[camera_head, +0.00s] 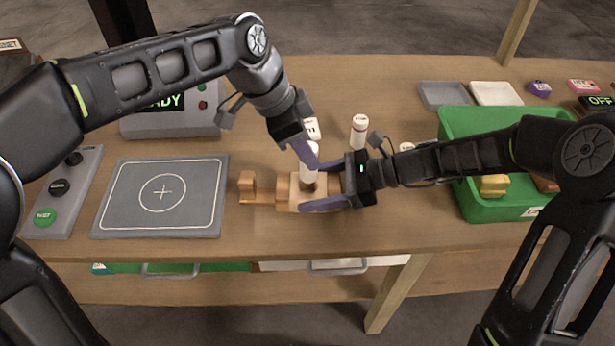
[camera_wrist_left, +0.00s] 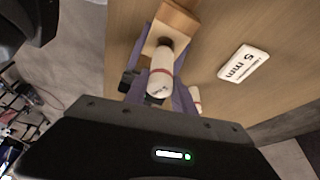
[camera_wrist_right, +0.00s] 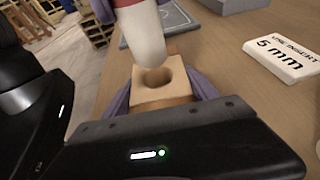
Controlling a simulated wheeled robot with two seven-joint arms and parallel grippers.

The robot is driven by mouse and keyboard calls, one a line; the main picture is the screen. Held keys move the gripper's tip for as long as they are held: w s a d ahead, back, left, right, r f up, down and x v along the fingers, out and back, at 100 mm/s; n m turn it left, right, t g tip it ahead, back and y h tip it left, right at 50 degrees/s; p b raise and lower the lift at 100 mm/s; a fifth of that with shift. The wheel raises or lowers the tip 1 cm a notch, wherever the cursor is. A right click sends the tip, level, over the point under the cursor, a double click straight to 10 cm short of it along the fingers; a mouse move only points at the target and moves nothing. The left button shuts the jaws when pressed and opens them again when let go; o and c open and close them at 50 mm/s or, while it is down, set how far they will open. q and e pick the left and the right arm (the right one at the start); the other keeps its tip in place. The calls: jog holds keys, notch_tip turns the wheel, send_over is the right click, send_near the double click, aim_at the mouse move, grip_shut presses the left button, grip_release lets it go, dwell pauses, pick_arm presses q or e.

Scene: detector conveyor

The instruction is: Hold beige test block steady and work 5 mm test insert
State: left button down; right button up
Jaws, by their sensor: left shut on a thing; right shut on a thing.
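The beige test block (camera_head: 283,192) sits on the wooden table, its round top hole (camera_wrist_right: 155,76) visible in the right wrist view. My right gripper (camera_head: 318,187) is shut on the block, with a purple finger on each side. My left gripper (camera_head: 304,152) is shut on a white cylindrical insert (camera_head: 309,164), held upright above the block. In the right wrist view the insert (camera_wrist_right: 140,38) has its lower end just above the hole, apparently apart from it. The insert also shows in the left wrist view (camera_wrist_left: 161,72). A white 5 mm label (camera_wrist_left: 243,63) lies beside them.
Another white cylinder (camera_head: 358,131) stands behind my right gripper. A grey pad with a crosshair (camera_head: 120,215) and a button box (camera_head: 62,190) lie left. A green bin (camera_head: 470,124) with blocks stands right. Grey and white trays (camera_head: 495,93) are at the back.

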aim_at(307, 173)
pick_arm(q)
jog(key=shift+f, duration=1.35)
jog(key=shift+f, duration=1.85)
jog(key=shift+f, duration=0.1)
jog(key=c, duration=1.1)
grip_release()
jog(key=shift+o, duration=0.2)
jog(key=v, duration=1.2)
